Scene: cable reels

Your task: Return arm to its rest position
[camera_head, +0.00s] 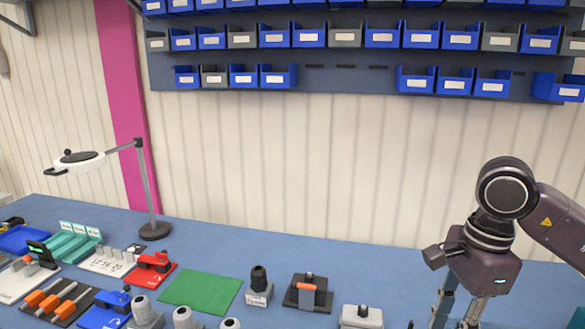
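My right arm comes in from the right side of the head view, above the right part of the blue table (330,254). Its gripper (457,312) points down, and its fingers run out of the bottom edge of the picture. The fingertips are cut off, so I cannot tell whether it is open or holds anything. My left arm and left gripper are not in view.
A desk lamp (154,231) stands at the back left. A green mat (201,292), a red fixture (150,269), a black-topped block (259,286) and a dark fixture with an orange part (308,293) lie along the table. Blue bins (383,38) hang on the wall above.

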